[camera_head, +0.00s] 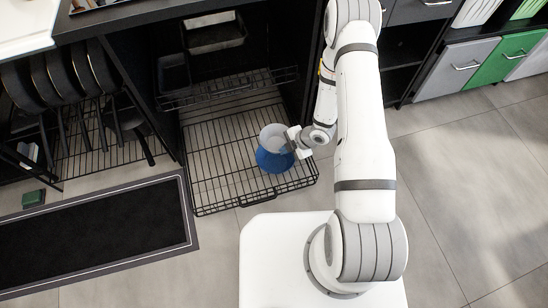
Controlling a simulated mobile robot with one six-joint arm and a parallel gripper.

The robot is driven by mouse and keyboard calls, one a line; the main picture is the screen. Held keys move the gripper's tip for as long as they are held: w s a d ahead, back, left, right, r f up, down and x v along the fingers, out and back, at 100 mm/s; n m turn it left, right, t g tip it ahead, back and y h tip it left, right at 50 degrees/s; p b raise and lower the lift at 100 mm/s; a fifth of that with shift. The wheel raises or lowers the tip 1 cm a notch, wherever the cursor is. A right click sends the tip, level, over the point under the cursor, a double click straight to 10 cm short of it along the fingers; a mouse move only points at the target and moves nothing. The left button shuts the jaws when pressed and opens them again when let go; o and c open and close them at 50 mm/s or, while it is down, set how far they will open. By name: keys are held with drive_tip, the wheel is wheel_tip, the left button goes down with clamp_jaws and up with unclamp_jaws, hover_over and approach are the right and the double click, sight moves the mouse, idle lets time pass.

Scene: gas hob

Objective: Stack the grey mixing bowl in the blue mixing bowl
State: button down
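The blue mixing bowl (274,162) is on the wire rack, right of the rack's middle. The grey mixing bowl (271,135), pale and smaller, appears over the blue bowl's opening. I cannot tell whether it rests inside or is held just above. My gripper (291,146) comes in from the right, at the right rim of the grey bowl. Its fingertips are small and partly hidden against the bowl, so I cannot tell whether they are shut on the rim.
The pulled-out wire rack (222,167) has free room left of the bowls. A second, shorter rack (230,90) is above it at the back. Pans (62,78) hang at left. A dark mat (95,235) lies on the floor in front.

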drive_tip(key=f+b, duration=0.1)
drive_tip(key=f, duration=0.2)
drive_tip(key=f+b, duration=0.1)
drive_tip(key=f, duration=0.3)
drive_tip(key=f+b, duration=0.2)
drive_tip(key=f, duration=0.1)
drive_tip(key=shift+s+f, duration=0.15)
drive_tip(key=shift+s, duration=0.1)
drive_tip(key=shift+f+b, duration=0.6)
drive_tip(key=shift+f, duration=0.1)
drive_tip(key=c, duration=1.6)
unclamp_jaws()
drive_tip(key=shift+r, duration=0.1)
